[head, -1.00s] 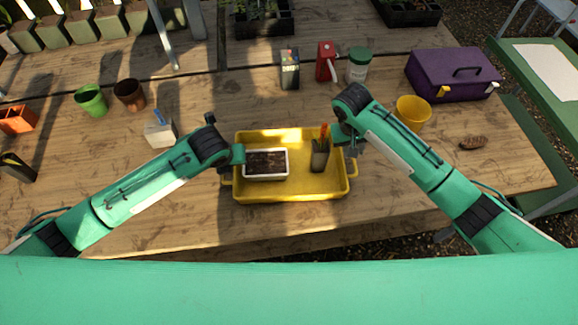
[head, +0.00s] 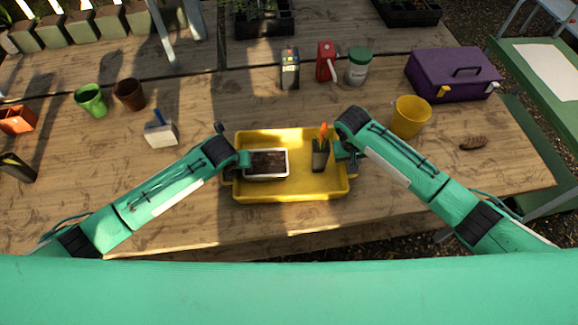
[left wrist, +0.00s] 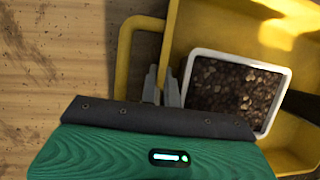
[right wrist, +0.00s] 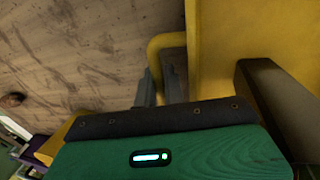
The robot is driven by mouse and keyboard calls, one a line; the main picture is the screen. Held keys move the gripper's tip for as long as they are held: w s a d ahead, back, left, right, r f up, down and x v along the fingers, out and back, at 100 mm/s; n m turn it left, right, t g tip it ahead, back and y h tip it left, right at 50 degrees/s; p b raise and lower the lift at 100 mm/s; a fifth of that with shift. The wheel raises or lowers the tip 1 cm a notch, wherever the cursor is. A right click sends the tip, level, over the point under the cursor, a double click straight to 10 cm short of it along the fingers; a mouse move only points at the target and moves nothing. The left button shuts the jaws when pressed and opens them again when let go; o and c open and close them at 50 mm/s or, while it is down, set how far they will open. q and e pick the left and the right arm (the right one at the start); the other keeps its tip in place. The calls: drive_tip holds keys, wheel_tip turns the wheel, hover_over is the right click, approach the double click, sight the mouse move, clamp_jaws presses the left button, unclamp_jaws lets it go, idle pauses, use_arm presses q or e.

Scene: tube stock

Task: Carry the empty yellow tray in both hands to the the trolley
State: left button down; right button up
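The yellow tray (head: 300,197) lies on the wooden table and is not empty. It holds a white container of soil (head: 265,164) at left and a dark pot (head: 320,158) with an orange-topped item at right. My left gripper (head: 240,159) is at the tray's left end. My right gripper (head: 345,152) is at the right end. Its slightly parted fingers (right wrist: 160,85) are close over the right handle (right wrist: 165,41); contact is unclear. I cannot identify a trolley for certain.
A green stand with a white sheet (head: 550,68) is beyond the table's right edge. The table's front is clear.

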use_arm(q)
drive_tip(key=shift+w+r, duration=0.1)
drive_tip(key=shift+r, duration=0.15)
use_arm(e)
drive_tip(key=shift+w+r, duration=0.1)
drive_tip(key=shift+r, duration=0.1)
clamp_jaws()
